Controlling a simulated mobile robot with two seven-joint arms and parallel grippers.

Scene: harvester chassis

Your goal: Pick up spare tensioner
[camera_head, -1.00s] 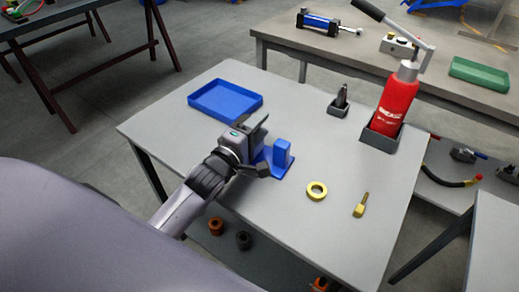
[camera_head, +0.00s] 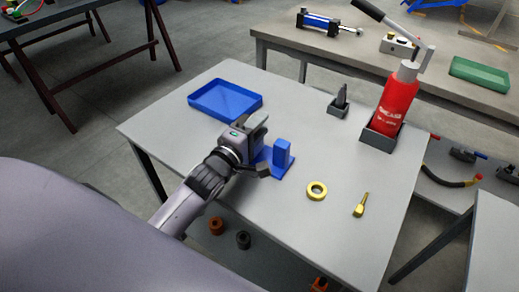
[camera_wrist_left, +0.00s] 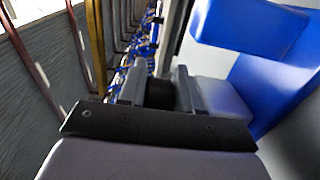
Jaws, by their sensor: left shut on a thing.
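My left gripper (camera_head: 259,151) is over the grey table, at the left side of a blue stand (camera_head: 282,154) with an upright block. In the left wrist view, its two grey fingers (camera_wrist_left: 160,90) are shut on a small dark, rounded part (camera_wrist_left: 160,94). Most of that part is hidden by the fingers, so I cannot tell its full shape or whether it is the spare tensioner. I cannot tell whether it touches the stand, which also shows in the left wrist view (camera_wrist_left: 245,28) right of the fingers. My right gripper is not in view.
On the grey table (camera_head: 310,240) are a blue tray (camera_head: 226,100), a yellow ring (camera_head: 316,191), a brass fitting (camera_head: 361,206), a dark pointed part in a holder (camera_head: 340,102) and a red grease bottle (camera_head: 396,105) in a grey holder.

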